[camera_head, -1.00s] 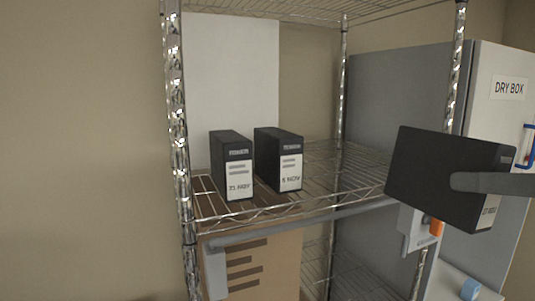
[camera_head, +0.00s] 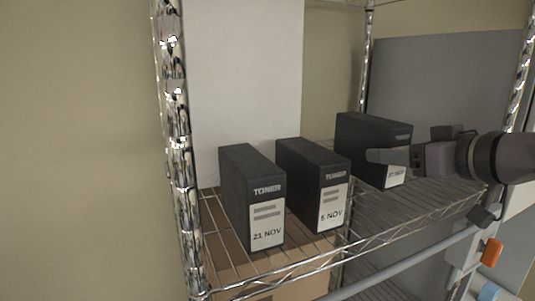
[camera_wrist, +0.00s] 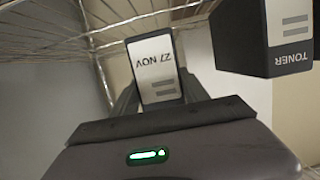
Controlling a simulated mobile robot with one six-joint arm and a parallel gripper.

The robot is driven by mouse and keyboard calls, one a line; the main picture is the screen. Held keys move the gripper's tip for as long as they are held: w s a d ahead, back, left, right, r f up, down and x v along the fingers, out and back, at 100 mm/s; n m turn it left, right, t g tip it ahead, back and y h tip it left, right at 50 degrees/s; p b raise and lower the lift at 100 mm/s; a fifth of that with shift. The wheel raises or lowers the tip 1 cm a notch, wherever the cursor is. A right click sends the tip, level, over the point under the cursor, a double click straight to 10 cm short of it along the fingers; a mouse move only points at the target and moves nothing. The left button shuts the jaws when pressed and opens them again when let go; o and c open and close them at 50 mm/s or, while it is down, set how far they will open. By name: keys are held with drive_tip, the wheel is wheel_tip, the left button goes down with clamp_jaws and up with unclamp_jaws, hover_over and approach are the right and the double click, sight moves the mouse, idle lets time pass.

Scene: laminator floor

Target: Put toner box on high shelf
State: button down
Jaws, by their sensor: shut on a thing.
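A black toner box with a white label (camera_head: 362,140) is on or just above the wire shelf (camera_head: 425,215), at the right of two other toner boxes. My gripper (camera_head: 392,157) is shut on it from the front; its label reads 27 NOV in the wrist view (camera_wrist: 158,68). The box marked 21 NOV (camera_head: 238,190) stands upright at the left, and the box marked 5 NOV (camera_head: 305,175) stands beside it. A neighbouring toner box (camera_wrist: 248,38) also shows in the wrist view. I cannot tell whether the held box touches the shelf.
Chrome posts (camera_head: 180,130) bound the shelf at left and right. A white panel (camera_head: 248,75) stands behind the boxes. A grey cabinet (camera_head: 445,80) is behind at the right. The shelf's front right part is clear apart from my arm.

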sight(397, 173)
drive_tip(key=shift+w+a+f+p, duration=0.1)
drive_tip(key=shift+w+f, duration=0.1)
drive_tip(key=shift+f, duration=0.4)
drive_tip(key=shift+w+f+p, duration=0.1)
drive_tip(key=shift+w+f, duration=0.1)
drive_tip(key=shift+f, duration=0.4)
drive_tip(key=shift+w+a+f+p, duration=0.1)
drive_tip(key=shift+w+f, duration=0.1)
drive_tip(key=shift+f, duration=0.4)
drive_tip(key=shift+s+f+b, duration=0.1)
drive_tip(key=shift+f+b, duration=0.1)
drive_tip(key=shift+b, duration=0.2)
drive_tip(key=c, duration=0.6)
unclamp_jaws()
drive_tip(key=shift+b+v, duration=1)
drive_tip(key=shift+v, duration=1.6)
drive_tip(key=b+v, duration=0.1)
drive_tip(key=v, duration=0.5)
drive_tip(key=shift+b, duration=0.3)
